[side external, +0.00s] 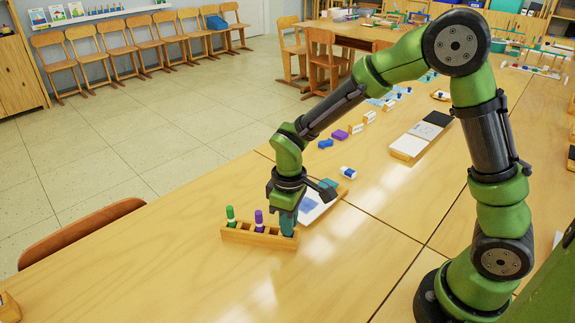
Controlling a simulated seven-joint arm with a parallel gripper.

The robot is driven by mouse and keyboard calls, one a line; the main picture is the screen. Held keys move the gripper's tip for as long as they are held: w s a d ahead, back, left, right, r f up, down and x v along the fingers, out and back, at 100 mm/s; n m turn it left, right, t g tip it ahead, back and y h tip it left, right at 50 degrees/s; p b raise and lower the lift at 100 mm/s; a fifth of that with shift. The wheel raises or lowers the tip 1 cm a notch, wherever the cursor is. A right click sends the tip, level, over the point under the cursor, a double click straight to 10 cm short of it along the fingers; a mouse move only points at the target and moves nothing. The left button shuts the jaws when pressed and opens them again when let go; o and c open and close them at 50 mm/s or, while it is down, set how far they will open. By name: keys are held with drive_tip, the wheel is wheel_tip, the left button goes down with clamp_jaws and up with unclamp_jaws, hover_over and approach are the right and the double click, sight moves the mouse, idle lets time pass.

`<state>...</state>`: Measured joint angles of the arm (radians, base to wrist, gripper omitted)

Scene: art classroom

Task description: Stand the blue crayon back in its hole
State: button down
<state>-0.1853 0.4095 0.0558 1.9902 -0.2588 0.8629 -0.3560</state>
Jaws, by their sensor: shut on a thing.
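A wooden crayon holder (240,238) lies on the table at the lower middle. A green crayon (231,214) stands in its left end and a purple crayon (259,221) stands near its middle. My gripper (287,228) points down at the holder's right end and is shut. A blue-teal shape shows at its low end, over the holder. I take the held thing to be the blue crayon, mostly hidden by the fingers. I cannot tell how deep it sits in a hole.
A white sheet with a blue patch (311,205) lies just right of the holder. A blue-and-white piece (347,172), a purple block (340,135) and a black-and-white tray (408,146) lie farther back. The table left of the holder is clear.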

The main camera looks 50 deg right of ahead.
idle(0.3)
drive_tip(key=c, duration=1)
unclamp_jaws()
drive_tip(key=shift+o, duration=0.2)
drive_tip(key=shift+o, duration=0.9)
drive_tip(key=shift+r, duration=3)
